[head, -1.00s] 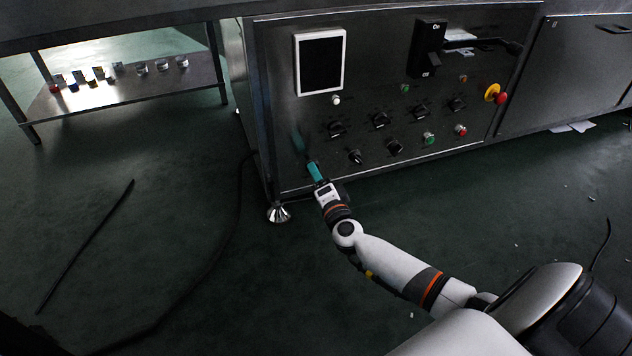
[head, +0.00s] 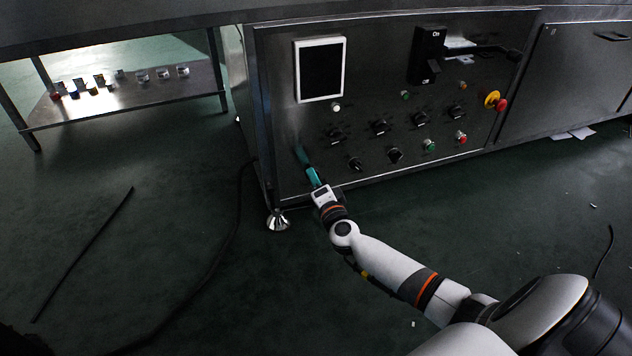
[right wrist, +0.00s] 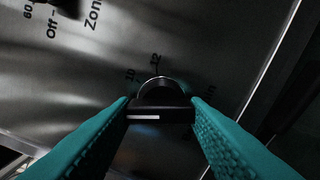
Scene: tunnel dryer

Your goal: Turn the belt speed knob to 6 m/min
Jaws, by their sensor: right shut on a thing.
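The belt speed knob (right wrist: 160,104) is black with a raised grip bar and a white mark on its left part, seen in the right wrist view. The numbers 10 and 12 show on the panel beyond it; the rest of its scale is hidden. My right gripper (right wrist: 163,112) has its teal fingers on both sides of the grip bar and is shut on it. In the head view my right gripper (head: 303,163) is at the lower left of the control panel (head: 285,95), and its fingers hide the knob there. My left gripper is not in view.
Several other black knobs (head: 380,127) and small buttons (head: 429,145) sit to the right on the panel. A red-and-yellow emergency stop (head: 493,99) sticks out further right. A display (head: 320,69) and an on/off switch (head: 427,55) are above. A low shelf (head: 130,100) stands at left.

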